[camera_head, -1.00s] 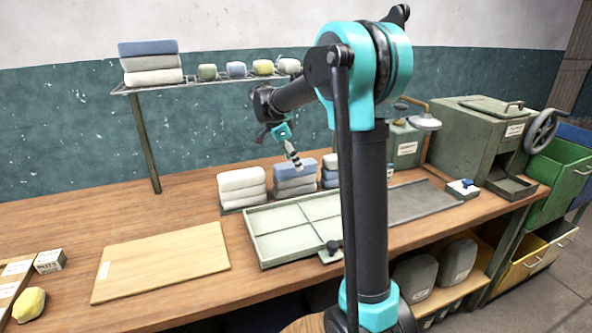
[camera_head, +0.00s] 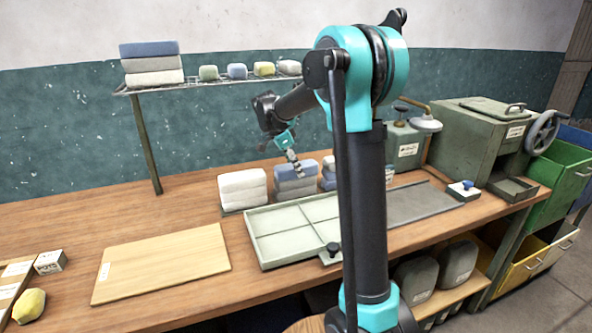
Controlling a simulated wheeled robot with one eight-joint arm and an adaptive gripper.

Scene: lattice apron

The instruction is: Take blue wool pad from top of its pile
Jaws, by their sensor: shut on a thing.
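The blue wool pad (camera_head: 284,172) lies on top of the middle pile on the bench, over greyer blue pads (camera_head: 296,194). My gripper (camera_head: 299,174) points down onto this pad and is shut on it; the fingertips are small and the grip itself is hard to make out. The pad still looks level with the pile, and I see no gap beneath it. A pile of white pads (camera_head: 243,190) stands just left. Another pile with a blue pad (camera_head: 328,174) stands right, partly hidden by my arm.
A shelf above holds another pad pile with a blue top (camera_head: 148,48) and several small rounded blocks (camera_head: 237,71). A divided tray (camera_head: 268,251) lies in front of the piles. A wooden board (camera_head: 163,262) lies left. The bench left of the white pile is clear.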

